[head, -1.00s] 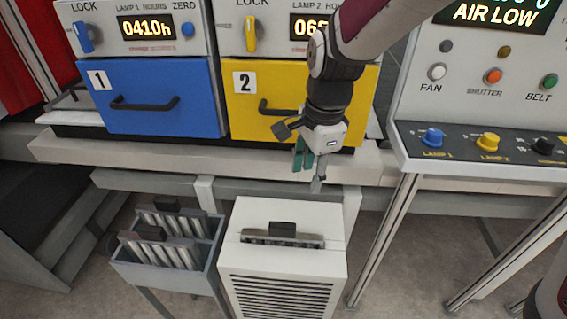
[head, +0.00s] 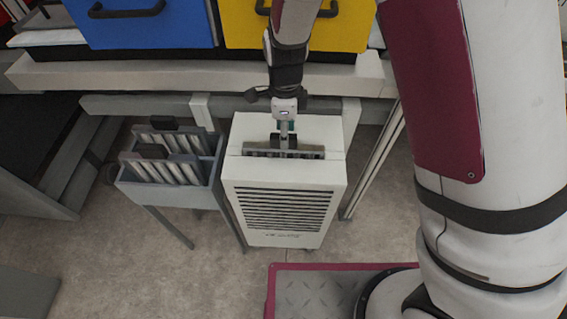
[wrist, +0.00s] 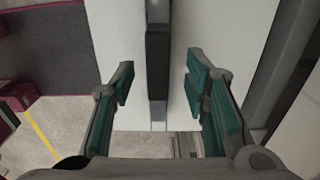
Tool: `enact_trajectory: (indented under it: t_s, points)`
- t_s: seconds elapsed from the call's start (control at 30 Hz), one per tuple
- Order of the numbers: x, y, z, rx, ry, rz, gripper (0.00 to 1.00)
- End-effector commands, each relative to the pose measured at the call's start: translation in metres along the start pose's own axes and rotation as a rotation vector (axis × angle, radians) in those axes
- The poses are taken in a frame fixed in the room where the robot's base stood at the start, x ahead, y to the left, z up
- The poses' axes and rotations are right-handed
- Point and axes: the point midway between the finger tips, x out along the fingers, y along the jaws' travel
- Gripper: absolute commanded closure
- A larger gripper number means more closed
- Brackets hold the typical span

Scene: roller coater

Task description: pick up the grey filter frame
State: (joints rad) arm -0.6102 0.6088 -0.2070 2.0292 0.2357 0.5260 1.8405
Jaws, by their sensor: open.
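A grey filter frame (head: 257,150) with a black handle (head: 276,138) sits in the slot on top of the white cabinet (head: 240,170). My gripper (head: 286,128) points down just over it and partly covers the handle. In the wrist view my open green-padded fingers (wrist: 160,85) stand one on each side of the black handle (wrist: 157,65), with a gap on both sides. The grey frame edge (wrist: 157,11) runs up and down between them. How far the fingertips are above the handle cannot be told.
A grey bin on legs (head: 172,195) left of the cabinet holds other filter frames with black handles (head: 152,151). A bench edge (head: 130,77) with the blue drawer (head: 150,30) and yellow drawer (head: 240,32) is behind. Floor in front of the bin is clear.

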Motion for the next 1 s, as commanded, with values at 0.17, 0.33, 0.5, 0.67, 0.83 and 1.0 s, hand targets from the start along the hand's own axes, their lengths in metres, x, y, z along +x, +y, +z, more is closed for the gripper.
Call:
enact_trajectory:
  t_s: [0.17, 0.33, 0.5, 0.67, 0.83, 1.0]
  points:
    - [0.011, 0.001, 0.001, 0.0, 0.001, 0.002, 0.58]
    - [0.036, 0.003, 0.003, 0.0, 0.001, 0.004, 0.58]
    - [0.053, 0.002, 0.003, 0.0, 0.001, 0.001, 0.58]
    - [0.056, 0.002, 0.004, -0.001, -0.001, -0.001, 0.58]
    - [0.056, 0.002, 0.004, -0.001, 0.0, -0.001, 0.7]
    - [0.056, 0.002, 0.004, -0.001, 0.0, 0.0, 1.0]
